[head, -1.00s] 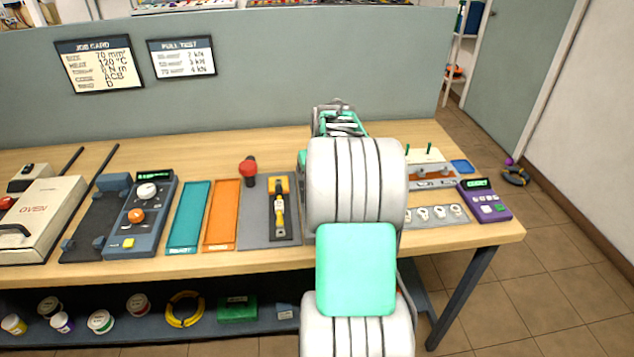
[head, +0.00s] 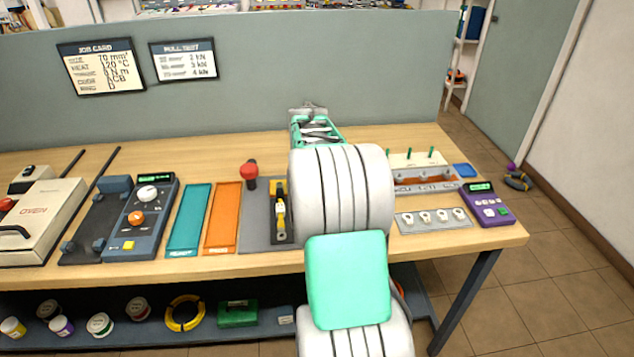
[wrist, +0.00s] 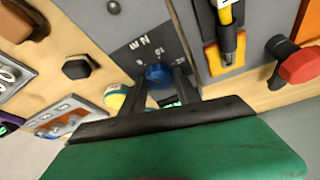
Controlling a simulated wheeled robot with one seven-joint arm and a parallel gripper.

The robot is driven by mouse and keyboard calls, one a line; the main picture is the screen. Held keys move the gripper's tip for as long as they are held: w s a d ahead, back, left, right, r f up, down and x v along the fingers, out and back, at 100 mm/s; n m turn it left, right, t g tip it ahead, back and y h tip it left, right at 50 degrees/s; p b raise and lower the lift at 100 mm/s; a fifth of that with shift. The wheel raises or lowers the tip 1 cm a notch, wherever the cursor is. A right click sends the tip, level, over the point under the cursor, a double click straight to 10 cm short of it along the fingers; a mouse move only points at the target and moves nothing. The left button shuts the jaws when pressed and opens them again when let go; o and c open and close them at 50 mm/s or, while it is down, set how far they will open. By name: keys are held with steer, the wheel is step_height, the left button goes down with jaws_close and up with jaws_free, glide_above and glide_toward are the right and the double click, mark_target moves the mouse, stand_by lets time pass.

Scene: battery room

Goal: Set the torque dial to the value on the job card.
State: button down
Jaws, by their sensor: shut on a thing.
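A blue torque dial (wrist: 158,72) sits on a dark grey panel with white scale marks and the letters "N m" in the wrist view. My gripper (wrist: 161,82) is shut on this dial, one dark finger on each side. The dial's pointer and exact setting cannot be made out. In the head view my arm hides the dial and the fingertips. The job card (head: 101,67) hangs at the left of the grey partition. It has a torque line in N m, but its digit is too blurred to read surely.
A pull test card (head: 184,61) hangs beside the job card. In the wrist view a red-topped knob (wrist: 300,66) and a yellow-and-black tool (wrist: 229,35) stand right of the dial; a yellow cap (wrist: 115,97) and black knob (wrist: 77,67) stand left. A purple device (head: 487,205) sits at the bench's right end.

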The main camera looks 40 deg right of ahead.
steer(key=c, duration=0.9)
jaws_free()
steer(key=v, duration=0.8)
steer(key=s+a+n+y+p, duration=0.1)
steer(key=s+a+n, duration=0.2)
steer(key=a, duration=0.9)
steer(key=s+a+n+y+p, duration=0.1)
steer(key=s+a+n, duration=0.3)
steer(key=a, duration=0.8)
steer(key=s+a+f+n+y, duration=0.1)
steer(key=s+a+f+n, duration=0.2)
steer(key=s+a, duration=0.5)
steer(key=shift+s+a+f, duration=0.3)
steer(key=shift+a+f, duration=0.2)
steer(key=shift+a, duration=0.1)
